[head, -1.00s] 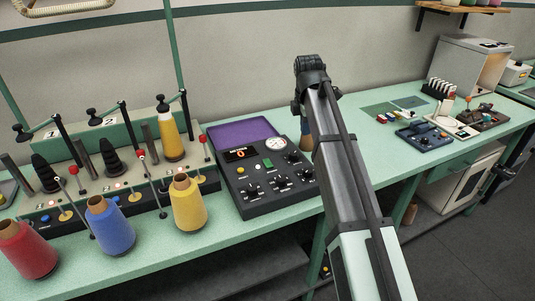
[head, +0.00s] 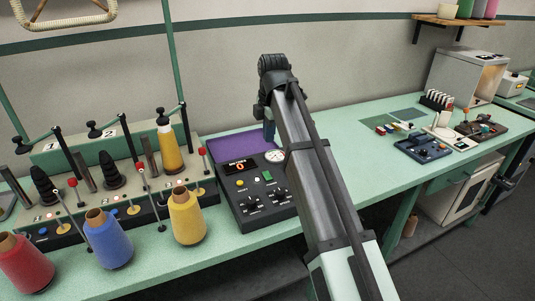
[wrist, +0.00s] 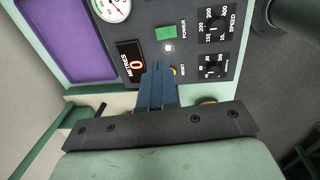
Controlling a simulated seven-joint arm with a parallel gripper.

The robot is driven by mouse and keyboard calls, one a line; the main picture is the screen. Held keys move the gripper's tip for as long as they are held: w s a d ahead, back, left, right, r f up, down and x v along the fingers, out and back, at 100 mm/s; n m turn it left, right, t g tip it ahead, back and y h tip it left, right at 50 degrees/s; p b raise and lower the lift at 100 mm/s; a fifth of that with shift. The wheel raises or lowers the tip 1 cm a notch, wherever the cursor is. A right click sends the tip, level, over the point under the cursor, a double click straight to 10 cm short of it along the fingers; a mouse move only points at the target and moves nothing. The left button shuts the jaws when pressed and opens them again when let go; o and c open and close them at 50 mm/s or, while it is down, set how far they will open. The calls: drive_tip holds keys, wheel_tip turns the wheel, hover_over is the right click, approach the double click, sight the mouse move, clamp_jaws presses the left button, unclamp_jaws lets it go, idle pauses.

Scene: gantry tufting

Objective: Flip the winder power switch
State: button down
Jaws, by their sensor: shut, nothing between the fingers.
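The winder control box (head: 243,212) is a dark panel on the green bench. Its green rectangular power switch (head: 267,176) sits near the middle of the panel. In the wrist view the switch (wrist: 166,32) is beside the word POWER, with a small white square (wrist: 168,47) just below it. I cannot tell which way the switch is set. My gripper (wrist: 157,70) is shut and empty, its blue fingers over the panel's edge, just below the white square in the wrist view.
A red digital display (wrist: 138,65) and a round gauge (wrist: 113,8) are near the fingers. Speed knobs (wrist: 216,22) stick up beside the switch. Yarn cones, such as the yellow one (head: 186,216), stand left of the box. A blue device (head: 422,148) is at right.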

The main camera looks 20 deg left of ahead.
sight(267, 173)
drive_tip(key=f, duration=0.9)
drive_tip(key=w+a+f, duration=0.1)
drive_tip(key=f, duration=0.3)
drive_tip(key=shift+f, duration=0.25)
drive_tip(key=shift+w+a+f, duration=0.1)
drive_tip(key=shift+f, duration=0.05)
drive_tip(key=shift+s+d, duration=0.55)
idle(0.4)
wheel_tip(267, 173, up, 14)
drive_tip(key=s+d, duration=0.1)
idle(0.6)
drive_tip(key=shift+s+d, duration=0.1)
